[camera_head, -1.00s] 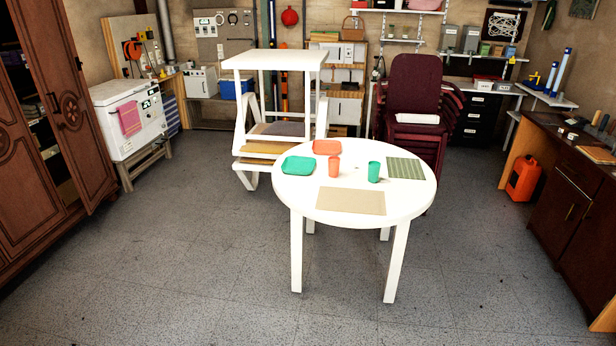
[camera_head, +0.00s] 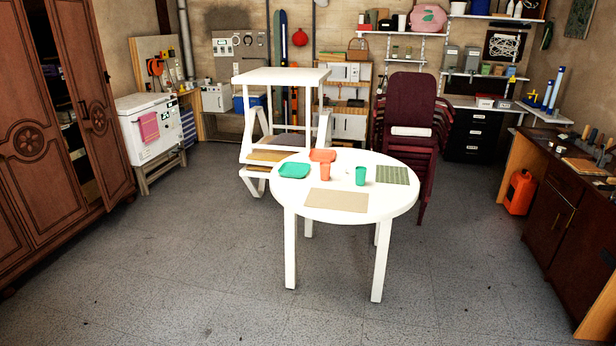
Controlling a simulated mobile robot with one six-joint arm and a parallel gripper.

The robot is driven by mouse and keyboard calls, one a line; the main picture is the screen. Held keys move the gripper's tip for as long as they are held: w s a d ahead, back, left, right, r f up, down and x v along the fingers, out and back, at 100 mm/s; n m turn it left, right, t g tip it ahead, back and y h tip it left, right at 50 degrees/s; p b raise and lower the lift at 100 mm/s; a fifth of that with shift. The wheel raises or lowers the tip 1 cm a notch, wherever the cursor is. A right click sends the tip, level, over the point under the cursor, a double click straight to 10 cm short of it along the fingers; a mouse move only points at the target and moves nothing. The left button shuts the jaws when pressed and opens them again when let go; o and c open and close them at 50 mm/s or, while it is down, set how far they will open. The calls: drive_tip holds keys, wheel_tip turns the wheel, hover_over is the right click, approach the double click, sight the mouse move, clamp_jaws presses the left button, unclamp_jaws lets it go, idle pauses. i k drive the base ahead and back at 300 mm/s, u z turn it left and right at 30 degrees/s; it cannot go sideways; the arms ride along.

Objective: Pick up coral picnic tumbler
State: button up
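The coral tumbler (camera_head: 325,171) stands upright on the round white table (camera_head: 398,203). It is near the middle of the table top, in front of a coral plate (camera_head: 322,155). A green tumbler (camera_head: 360,176) stands upright to its right, with a gap between them. A green plate (camera_head: 294,170) lies to its left. My gripper is not in view.
A beige placemat (camera_head: 337,200) and a green striped placemat (camera_head: 392,175) lie on the table. White stacked furniture (camera_head: 282,76) stands behind it at left, and stacked maroon chairs (camera_head: 412,103) behind at right. The floor (camera_head: 190,270) before the table is clear.

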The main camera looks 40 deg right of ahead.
sight(325, 167)
drive_tip(key=u, duration=0.2)
drive_tip(key=i, duration=2.7)
drive_tip(key=z, duration=1.3)
drive_tip(key=i, duration=1)
drive_tip(key=z, duration=0.55)
